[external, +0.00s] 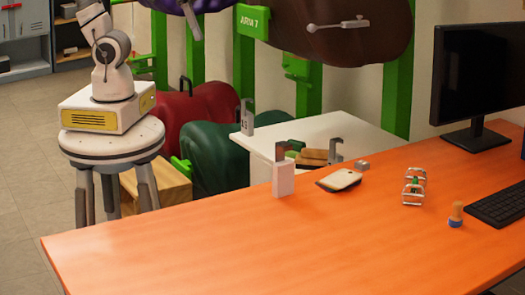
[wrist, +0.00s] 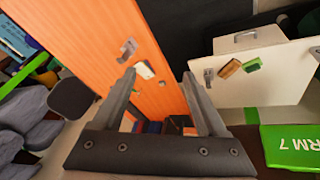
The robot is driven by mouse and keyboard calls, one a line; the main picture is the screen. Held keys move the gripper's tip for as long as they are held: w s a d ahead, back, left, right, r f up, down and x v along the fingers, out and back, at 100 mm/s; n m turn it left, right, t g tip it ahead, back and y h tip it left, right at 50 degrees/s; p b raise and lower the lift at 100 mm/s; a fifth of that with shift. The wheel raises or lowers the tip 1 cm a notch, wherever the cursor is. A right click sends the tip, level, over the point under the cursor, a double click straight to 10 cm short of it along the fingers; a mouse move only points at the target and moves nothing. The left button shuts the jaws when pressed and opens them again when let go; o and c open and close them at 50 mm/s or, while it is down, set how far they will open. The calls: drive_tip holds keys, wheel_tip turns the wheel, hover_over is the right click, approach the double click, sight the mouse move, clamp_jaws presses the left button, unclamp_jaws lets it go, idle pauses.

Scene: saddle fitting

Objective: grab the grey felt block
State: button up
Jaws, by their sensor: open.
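A small grey block (external: 362,165) sits near the far edge of the orange desk (external: 200,255) in the external view, just right of a pale flat pad (external: 339,180). It is too small for me to tell whether it is felt, and I cannot pick it out for sure in the wrist view. My gripper (wrist: 160,74) is open in the wrist view, with nothing seen between its fingers. It hangs well away from the desk, which appears far beyond the fingertips. In the external view my arm's end is not clearly visible.
A white table (external: 330,128) with brown blocks and metal brackets stands behind the desk. A white upright box (external: 284,179), a metal frame (external: 414,186), a wooden-handled tool (external: 456,215), a keyboard (external: 497,204) and a monitor (external: 480,75) are on the desk. The desk's left part is clear.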

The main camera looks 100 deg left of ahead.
drive_tip(key=w+f+n+h+b, duration=0.2)
drive_tip(key=w+f+n+b, duration=0.2)
drive_tip(key=w+f+n, duration=0.4)
drive_tip(key=n+t+h+b, duration=0.55)
drive_tip(key=n+b, duration=0.55)
drive_tip(key=n, duration=0.6)
approach(360, 161)
drive_tip(key=w+d+b, duration=0.1)
drive_tip(key=w+d+f+b, duration=0.1)
drive_tip(key=b, duration=0.1)
drive_tip(key=shift+w+d+f+t, duration=0.15)
drive_tip(key=shift+w+d+t, duration=0.1)
drive_tip(key=shift+t, duration=0.1)
drive_tip(key=b+x, duration=0.1)
drive_tip(key=x, duration=0.1)
drive_tip(key=b+x, duration=0.1)
drive_tip(key=x, duration=0.1)
drive_tip(key=shift+w+d+f, duration=0.15)
drive_tip(key=shift+d+f, duration=0.05)
drive_tip(key=shift+f, duration=0.2)
drive_tip(key=shift+w+d+y, duration=0.15)
drive_tip(key=shift+w+y, duration=0.05)
drive_tip(key=shift+y, duration=0.05)
drive_tip(key=shift+c, duration=0.2)
